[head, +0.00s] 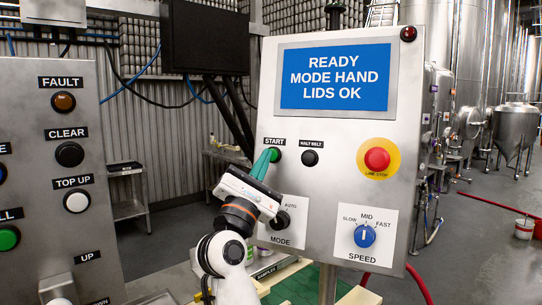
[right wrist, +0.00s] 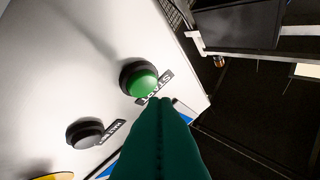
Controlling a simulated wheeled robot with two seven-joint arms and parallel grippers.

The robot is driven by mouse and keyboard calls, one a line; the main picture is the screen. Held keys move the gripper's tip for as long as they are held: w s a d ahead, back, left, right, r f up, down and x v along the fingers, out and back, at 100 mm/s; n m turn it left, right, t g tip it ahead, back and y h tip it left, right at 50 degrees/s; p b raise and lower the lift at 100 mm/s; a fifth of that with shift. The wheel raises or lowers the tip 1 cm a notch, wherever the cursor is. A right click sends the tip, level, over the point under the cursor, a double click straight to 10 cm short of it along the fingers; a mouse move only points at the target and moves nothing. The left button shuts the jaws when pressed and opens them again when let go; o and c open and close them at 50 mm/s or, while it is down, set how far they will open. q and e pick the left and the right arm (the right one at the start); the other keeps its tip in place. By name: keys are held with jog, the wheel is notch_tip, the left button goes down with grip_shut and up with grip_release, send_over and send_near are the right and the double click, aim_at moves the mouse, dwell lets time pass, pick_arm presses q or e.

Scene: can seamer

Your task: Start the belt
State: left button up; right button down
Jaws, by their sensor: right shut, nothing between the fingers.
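The green START button (head: 275,155) sits in a black ring on the upright control panel (head: 340,215), under its START label. It also shows in the right wrist view (right wrist: 140,80). My right gripper (head: 268,156) is shut and empty, its green fingers pointing at the panel just left of and partly over the button. In the right wrist view the fingertips (right wrist: 165,101) lie over the edge of the START label, beside the button. I cannot tell whether they touch the panel. The screen (head: 335,77) reads READY, MODE HAND, LIDS OK. My left gripper is not in view.
A black HALT BELT button (head: 310,158) is right of START, then a red LINE STOP button (head: 377,159) on yellow. The MODE knob (head: 281,221) is partly hidden by my right gripper. The blue SPEED knob (head: 364,236) points near MID. Another button panel (head: 35,190) stands left.

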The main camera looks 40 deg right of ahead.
jog(key=shift+w+d, duration=0.2)
jog(key=shift+d, duration=0.1)
